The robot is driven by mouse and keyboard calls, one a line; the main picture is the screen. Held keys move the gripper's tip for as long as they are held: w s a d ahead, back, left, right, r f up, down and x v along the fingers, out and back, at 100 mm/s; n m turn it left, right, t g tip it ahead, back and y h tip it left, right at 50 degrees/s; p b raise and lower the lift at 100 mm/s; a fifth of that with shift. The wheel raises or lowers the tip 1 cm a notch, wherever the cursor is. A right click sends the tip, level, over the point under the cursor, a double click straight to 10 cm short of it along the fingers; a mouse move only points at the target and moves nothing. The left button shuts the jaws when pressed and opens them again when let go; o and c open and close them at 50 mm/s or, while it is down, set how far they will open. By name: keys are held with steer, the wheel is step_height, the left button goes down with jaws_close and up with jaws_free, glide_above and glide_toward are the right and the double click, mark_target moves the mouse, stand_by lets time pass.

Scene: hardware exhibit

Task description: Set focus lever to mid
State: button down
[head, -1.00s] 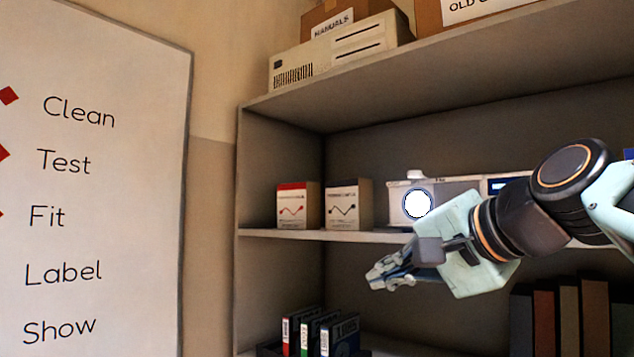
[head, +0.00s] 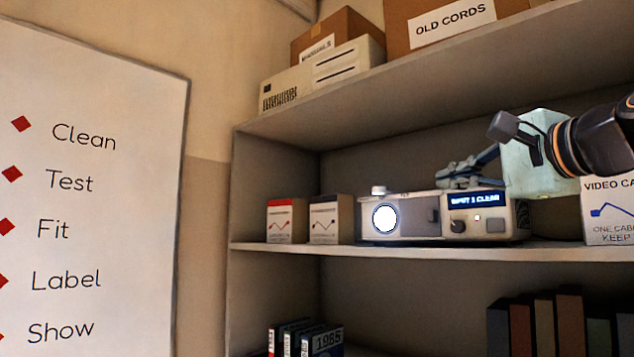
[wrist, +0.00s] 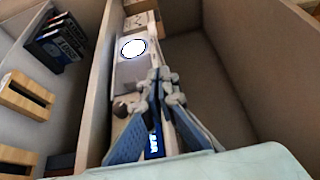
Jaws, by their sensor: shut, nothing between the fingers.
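A pale grey projector (head: 408,220) stands on the middle shelf, with a bright round lens (head: 385,218) at its front left. A small light knob (head: 379,190) sits on top above the lens; I cannot tell for sure that it is the focus lever or how it is set. My gripper (head: 446,178) is shut and empty, just above the projector's right half, its fingers pointing left toward the knob but apart from it. In the wrist view the fingers (wrist: 160,82) cover part of the projector, and the lens (wrist: 133,48) glows beyond them.
The projector's display (head: 473,199) reads "INPUT 1 CLEAR". Two small boxes (head: 331,220) stand left of it, and a white video cable box (head: 610,215) stands right. The upper shelf (head: 440,75) runs above my gripper. Free shelf space lies behind the projector.

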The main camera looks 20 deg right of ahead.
steer(key=p, duration=0.2)
glide_toward(385, 189)
steer(key=w+d, duration=0.3)
steer(key=d, duration=0.1)
steer(key=shift+w+a, duration=0.55)
steer(key=shift+w, duration=0.35)
steer(key=shift+w+a, duration=0.55)
steer(key=shift+w, duration=0.4)
steer(key=shift+w+a, duration=0.55)
steer(key=shift+a, duration=0.05)
steer(key=shift+s+d, duration=0.1)
steer(key=shift+s, duration=0.1)
